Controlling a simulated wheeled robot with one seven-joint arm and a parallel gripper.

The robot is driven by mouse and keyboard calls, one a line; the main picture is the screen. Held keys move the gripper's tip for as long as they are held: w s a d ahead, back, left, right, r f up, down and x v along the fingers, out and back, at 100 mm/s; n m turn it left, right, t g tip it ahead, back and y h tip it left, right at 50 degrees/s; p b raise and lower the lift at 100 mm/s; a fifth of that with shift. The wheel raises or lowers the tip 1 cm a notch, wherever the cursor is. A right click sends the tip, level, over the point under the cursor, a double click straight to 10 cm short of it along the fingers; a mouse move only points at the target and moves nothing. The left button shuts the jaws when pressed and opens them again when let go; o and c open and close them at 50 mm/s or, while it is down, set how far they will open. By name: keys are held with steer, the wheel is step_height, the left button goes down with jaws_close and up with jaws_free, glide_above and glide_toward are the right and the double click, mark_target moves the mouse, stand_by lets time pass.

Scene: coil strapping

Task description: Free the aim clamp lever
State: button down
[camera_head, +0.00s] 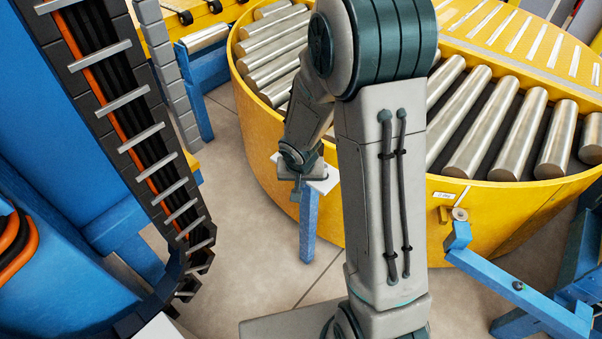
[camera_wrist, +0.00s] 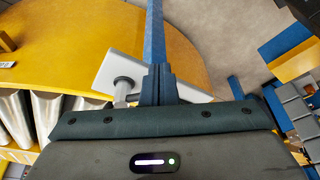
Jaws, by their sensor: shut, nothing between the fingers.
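A white plate (camera_head: 322,184) sits on top of a blue post (camera_head: 309,228) beside the yellow round conveyor. My gripper (camera_head: 297,192) is at the plate, its fingers pointing down. In the wrist view, my gripper (camera_wrist: 158,84) is shut and empty, in front of the white plate (camera_wrist: 110,70) and the blue post (camera_wrist: 155,30). A grey rod with a round dark end (camera_wrist: 124,86) stands at the plate just left of my fingers; it may be the clamp lever, but I cannot tell for sure. Whether my fingers touch it is unclear.
The yellow round conveyor (camera_head: 470,215) with metal rollers stands close behind and right of the post. A blue arm with a round fitting (camera_head: 515,285) is at the lower right. A cable chain (camera_head: 150,150) runs down the left. Bare floor (camera_head: 240,230) lies left of the post.

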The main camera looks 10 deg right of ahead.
steer(key=shift+w+d+f+p, duration=0.1)
steer(key=shift+w+d+p, duration=0.15)
steer(key=shift+w, duration=0.4)
steer(key=shift+w+d+f+p, duration=0.1)
steer(key=shift+w+d+p, duration=0.1)
steer(key=shift+w, duration=0.4)
steer(key=shift+w+a+f+b, duration=0.1)
steer(key=shift+a+b, duration=0.05)
steer(key=shift+b, duration=0.25)
